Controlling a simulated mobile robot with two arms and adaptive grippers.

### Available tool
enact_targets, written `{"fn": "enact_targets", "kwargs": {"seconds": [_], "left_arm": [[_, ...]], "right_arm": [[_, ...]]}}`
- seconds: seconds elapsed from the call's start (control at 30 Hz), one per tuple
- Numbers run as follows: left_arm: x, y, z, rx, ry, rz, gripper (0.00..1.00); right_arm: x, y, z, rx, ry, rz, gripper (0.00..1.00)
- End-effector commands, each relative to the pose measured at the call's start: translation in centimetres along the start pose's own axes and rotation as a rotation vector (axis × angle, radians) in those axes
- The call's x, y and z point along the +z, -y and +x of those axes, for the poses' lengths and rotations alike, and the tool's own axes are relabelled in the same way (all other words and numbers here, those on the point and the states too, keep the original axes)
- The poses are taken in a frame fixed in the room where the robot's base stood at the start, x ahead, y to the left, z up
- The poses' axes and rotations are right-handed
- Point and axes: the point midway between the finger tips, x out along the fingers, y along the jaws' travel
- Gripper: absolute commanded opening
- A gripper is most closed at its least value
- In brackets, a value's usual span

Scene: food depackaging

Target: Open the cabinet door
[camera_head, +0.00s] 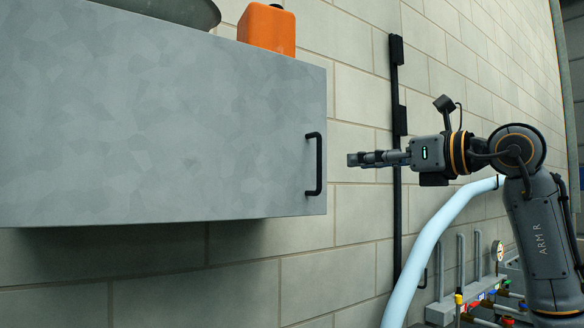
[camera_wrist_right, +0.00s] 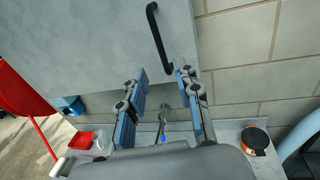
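The grey metal cabinet (camera_head: 160,120) hangs on a block wall and fills the left of the head view. Its door (camera_wrist_right: 100,35) appears shut. A black upright bar handle (camera_head: 315,164) sits near the right edge of the door; it also shows at the top of the right wrist view (camera_wrist_right: 158,42). My right gripper (camera_head: 354,159) is level with the handle, to its right and apart from it. In the wrist view its two blue-padded fingers (camera_wrist_right: 160,72) are spread with nothing between them, and the handle lies beyond the tips. My left gripper is not in view.
An orange canister (camera_head: 267,28) and a metal bowl (camera_head: 180,9) stand on the cabinet top. A black vertical rail (camera_head: 397,190) and a pale blue hose (camera_head: 430,240) run along the wall.

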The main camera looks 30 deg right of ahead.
Motion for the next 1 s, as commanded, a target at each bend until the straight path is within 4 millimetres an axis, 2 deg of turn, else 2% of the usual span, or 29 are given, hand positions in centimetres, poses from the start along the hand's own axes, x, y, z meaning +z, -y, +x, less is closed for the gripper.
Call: {"fn": "enact_targets", "kwargs": {"seconds": [0.07, 0.17, 0.3, 0.43, 0.57, 0.7, 0.77, 0.87, 1.0], "left_arm": [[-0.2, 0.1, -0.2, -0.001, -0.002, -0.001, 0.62], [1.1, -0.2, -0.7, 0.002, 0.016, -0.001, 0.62], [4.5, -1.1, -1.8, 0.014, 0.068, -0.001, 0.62], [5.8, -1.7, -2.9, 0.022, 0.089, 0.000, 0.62], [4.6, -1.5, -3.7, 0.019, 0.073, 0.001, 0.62], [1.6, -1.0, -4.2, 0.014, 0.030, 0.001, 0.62], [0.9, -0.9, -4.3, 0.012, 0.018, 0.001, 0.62], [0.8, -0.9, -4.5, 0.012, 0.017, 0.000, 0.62], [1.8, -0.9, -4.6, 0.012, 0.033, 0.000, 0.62]], "right_arm": [[0.2, 0.2, 0.1, -0.008, -0.001, 0.000, 0.33], [0.2, 0.1, 1.4, -0.005, -0.003, 0.001, 0.33], [0.3, 0.1, 4.3, -0.002, -0.005, 0.001, 0.33], [0.3, 0.0, 7.2, -0.001, -0.005, 0.001, 0.33], [0.4, 0.1, 9.8, -0.002, -0.003, 0.001, 0.33], [0.3, 0.1, 11.9, -0.002, -0.002, 0.000, 0.33], [0.2, 0.1, 12.6, -0.002, -0.003, 0.000, 0.33], [0.2, 0.1, 13.2, -0.002, -0.001, 0.000, 0.33], [0.1, 0.1, 13.6, -0.003, 0.000, -0.001, 0.33]]}}
